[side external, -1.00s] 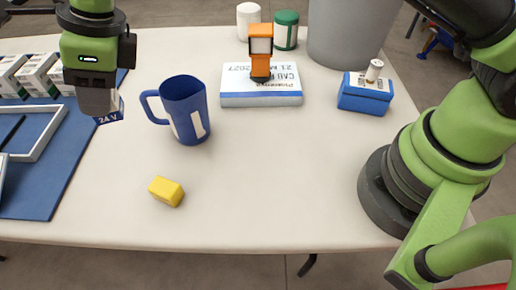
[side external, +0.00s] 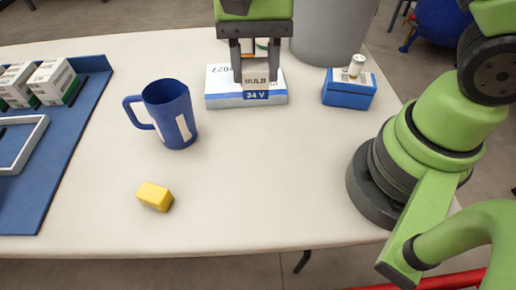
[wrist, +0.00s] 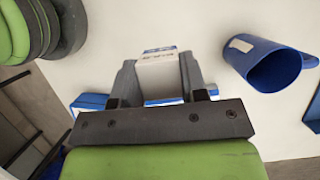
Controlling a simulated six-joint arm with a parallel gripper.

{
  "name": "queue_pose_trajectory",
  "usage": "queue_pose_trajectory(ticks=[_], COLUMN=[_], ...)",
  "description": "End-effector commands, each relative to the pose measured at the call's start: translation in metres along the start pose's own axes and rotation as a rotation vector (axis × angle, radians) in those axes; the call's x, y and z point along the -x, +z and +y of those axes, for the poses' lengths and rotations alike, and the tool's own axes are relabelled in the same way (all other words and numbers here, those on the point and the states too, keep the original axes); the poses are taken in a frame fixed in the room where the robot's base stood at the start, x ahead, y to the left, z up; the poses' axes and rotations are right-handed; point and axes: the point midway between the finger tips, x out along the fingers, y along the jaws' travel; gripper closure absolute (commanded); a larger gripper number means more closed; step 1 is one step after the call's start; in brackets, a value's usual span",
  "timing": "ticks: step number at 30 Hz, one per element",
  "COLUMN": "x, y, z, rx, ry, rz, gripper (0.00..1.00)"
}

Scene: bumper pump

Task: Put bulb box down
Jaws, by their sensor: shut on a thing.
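The bulb box (side external: 257,90) is a small box with "BULB" on its face and a blue "24 V" band. My gripper (side external: 256,76) is shut on it, with a finger on each side. In the side external view the box appears in front of the white and blue calendar box (side external: 220,88), which it partly hides; I cannot tell the height gap. In the wrist view the bulb box (wrist: 158,74) sits between the fingers of my gripper (wrist: 160,85).
A blue mug (side external: 172,115) stands left of the gripper, a yellow block (side external: 155,197) nearer the front. A blue box (side external: 348,92) with a small white cylinder is at right, below a grey bin (side external: 325,35). A blue tray (side external: 50,165) holds white boxes. The table middle is clear.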

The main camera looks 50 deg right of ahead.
Motion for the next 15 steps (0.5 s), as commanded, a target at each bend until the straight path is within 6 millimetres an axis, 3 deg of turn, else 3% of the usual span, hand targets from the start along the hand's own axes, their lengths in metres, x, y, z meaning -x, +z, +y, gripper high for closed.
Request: queue_pose_trajectory(ticks=[1,15], x=[0.000,-0.069], y=[0.002,-0.027], z=[0.008,0.005], rx=[0.025,0.017], ry=[0.011,0.013], rz=[-0.001,-0.004], gripper=[0.83,0.83])
